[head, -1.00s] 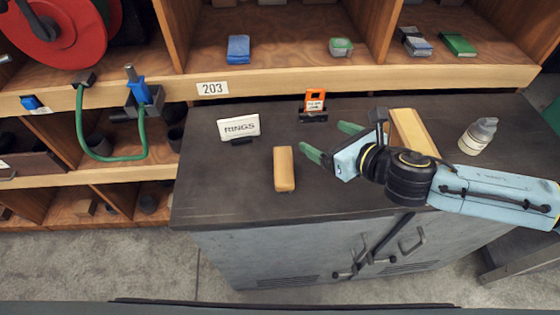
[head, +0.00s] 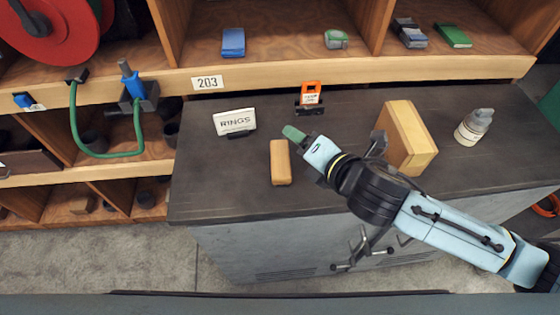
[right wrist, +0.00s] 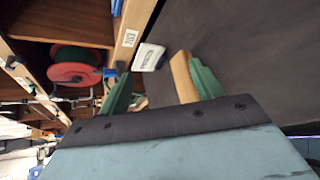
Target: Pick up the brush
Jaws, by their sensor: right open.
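The only brush-like thing is a tan, rounded, oblong wooden block (head: 280,163) lying on the dark bench top; no bristles show. It also shows in the right wrist view (right wrist: 183,78), beside the inner side of the right-hand green finger. My right gripper (head: 293,134) is close to the block's far right end in the head view, with green fingertips overlapping each other. In the right wrist view the gripper (right wrist: 157,76) is open, its fingers wide apart with nothing clamped. Whether a finger touches the block cannot be told. My left gripper is not in view.
A white RINGS sign (head: 234,122) and an orange-and-black item (head: 310,97) stand behind. A larger wooden block (head: 408,140) stands right, near my right arm, with a white bottle (head: 474,127) beyond. The bench's left front is clear. Shelves (head: 280,75) rise behind.

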